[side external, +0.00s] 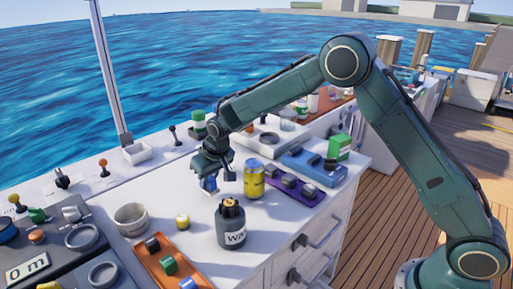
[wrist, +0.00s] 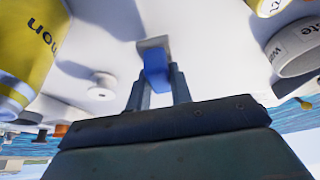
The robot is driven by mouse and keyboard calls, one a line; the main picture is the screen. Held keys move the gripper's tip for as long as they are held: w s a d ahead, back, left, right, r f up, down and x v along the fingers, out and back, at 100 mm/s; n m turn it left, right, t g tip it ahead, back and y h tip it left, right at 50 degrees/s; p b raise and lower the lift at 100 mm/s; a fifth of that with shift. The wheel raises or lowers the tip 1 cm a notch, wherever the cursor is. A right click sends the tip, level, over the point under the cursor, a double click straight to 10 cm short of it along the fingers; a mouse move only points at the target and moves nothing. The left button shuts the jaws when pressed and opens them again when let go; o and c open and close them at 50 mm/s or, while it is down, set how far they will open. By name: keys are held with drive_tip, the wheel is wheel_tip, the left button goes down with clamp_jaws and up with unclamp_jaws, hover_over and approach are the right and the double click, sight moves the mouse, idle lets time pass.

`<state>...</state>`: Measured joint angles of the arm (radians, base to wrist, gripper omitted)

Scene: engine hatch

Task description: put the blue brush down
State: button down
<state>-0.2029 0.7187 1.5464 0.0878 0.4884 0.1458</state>
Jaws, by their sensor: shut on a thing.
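My gripper (side external: 212,172) hangs low over the white counter (side external: 205,235), left of a yellow can. It is shut on the blue brush (side external: 210,184), whose lower part shows below the fingers. In the wrist view, the brush (wrist: 157,70) sits between the two fingers (wrist: 157,84), with a grey end (wrist: 153,43) pointing away from the gripper. The brush is close to the white surface; I cannot tell whether it touches it.
The yellow can (side external: 254,180) stands just right of my gripper. A dark jar (side external: 231,229) with a white label stands in front. Around are a white bowl (side external: 131,219), an orange tray (side external: 155,268) and a purple tray (side external: 290,190).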

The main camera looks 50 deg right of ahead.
drive_tip(key=shift+f, duration=1.2)
drive_tip(key=shift+f, duration=0.15)
drive_tip(key=c, duration=1.3)
unclamp_jaws()
drive_tip(key=shift+o, duration=0.2)
drive_tip(key=v, duration=1.2)
drive_tip(key=shift+r, duration=0.25)
